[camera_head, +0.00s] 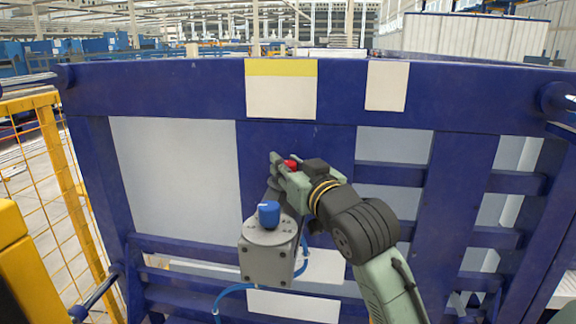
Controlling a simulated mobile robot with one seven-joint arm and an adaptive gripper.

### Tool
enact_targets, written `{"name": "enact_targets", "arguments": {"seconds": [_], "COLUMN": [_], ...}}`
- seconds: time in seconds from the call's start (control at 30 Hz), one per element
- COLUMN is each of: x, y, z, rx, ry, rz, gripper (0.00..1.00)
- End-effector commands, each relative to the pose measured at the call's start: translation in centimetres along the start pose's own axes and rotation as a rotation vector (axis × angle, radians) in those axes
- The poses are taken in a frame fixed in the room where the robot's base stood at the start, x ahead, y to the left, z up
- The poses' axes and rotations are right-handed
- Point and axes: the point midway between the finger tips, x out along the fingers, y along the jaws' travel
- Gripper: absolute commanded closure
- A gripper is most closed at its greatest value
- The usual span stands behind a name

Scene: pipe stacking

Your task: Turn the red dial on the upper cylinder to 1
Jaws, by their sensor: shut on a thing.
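The upper cylinder under the dial is mostly hidden behind my gripper. The number that the dial points to cannot be read. A blue dial (269,214) stands on a grey box (267,255) in front of and below my gripper. Its round grey top plate carries small marks too small to read.
A dark blue steel frame (180,85) with pale panels stands behind the dials. Blue hoses (232,290) run by the grey box. A yellow mesh fence (62,180) stands at the left. The space left of the grey box looks clear.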

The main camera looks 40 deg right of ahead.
Motion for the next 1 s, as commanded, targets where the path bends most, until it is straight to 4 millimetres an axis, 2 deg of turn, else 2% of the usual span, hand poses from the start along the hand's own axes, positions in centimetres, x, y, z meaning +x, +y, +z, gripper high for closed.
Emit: {"name": "enact_targets", "arguments": {"seconds": [0.37, 0.4, 0.7, 1.0], "x": [-0.01, -0.01, -0.01, -0.08], "y": [0.02, 0.02, 0.01, 0.01], "z": [0.01, 0.01, 0.01, 0.0], "rx": [0.001, 0.001, 0.001, 0.0], "ry": [0.0, 0.0, 0.0, 0.0], "rz": [0.0, 0.0, 0.0, 0.0], "gripper": [1.0, 0.74, 0.54, 0.54]}}
